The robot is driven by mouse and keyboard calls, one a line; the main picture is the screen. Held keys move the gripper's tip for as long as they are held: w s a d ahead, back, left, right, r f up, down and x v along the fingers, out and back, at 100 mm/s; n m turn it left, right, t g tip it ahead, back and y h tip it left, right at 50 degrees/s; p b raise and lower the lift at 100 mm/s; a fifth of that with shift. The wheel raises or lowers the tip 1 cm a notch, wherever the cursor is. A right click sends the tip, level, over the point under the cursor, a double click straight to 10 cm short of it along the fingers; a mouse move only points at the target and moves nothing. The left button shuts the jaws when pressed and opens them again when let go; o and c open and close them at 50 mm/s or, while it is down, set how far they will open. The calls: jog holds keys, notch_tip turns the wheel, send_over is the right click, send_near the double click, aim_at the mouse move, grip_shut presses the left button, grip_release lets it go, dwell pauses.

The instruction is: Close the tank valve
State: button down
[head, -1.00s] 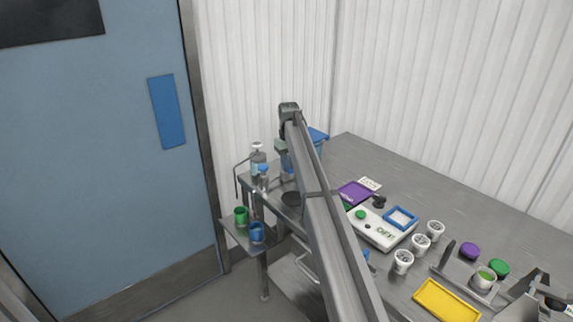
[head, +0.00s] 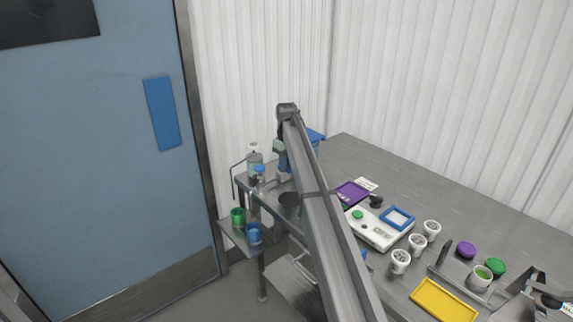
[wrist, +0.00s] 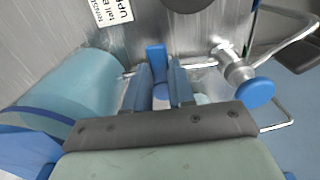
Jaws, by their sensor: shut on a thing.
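In the wrist view, my gripper (wrist: 162,75) has its two blue fingers closed around an upright blue lever (wrist: 155,54) against a shiny metal surface. The lever looks like a valve handle; its base is hidden by the fingers. To the right, apart from the fingers, a metal fitting (wrist: 228,62) ends in a round blue knob (wrist: 258,92). A white label (wrist: 112,10) with black print is at the top. In the head view, my gripper's pale body (head: 280,146) is by the side stand, partly behind my arm; its fingertips cannot be made out.
A metal bottle (head: 254,160) and a blue-topped item (head: 260,172) stand left of my gripper. A green cup (head: 238,217) and a blue cup (head: 253,233) sit on a lower shelf. A scale (head: 376,232), white cups (head: 417,244) and a yellow tray (head: 443,300) occupy the bench.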

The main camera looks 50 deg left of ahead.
jog(key=c, duration=1)
grip_release()
jog(key=shift+o, duration=0.2)
notch_tip(320, 180, up, 14)
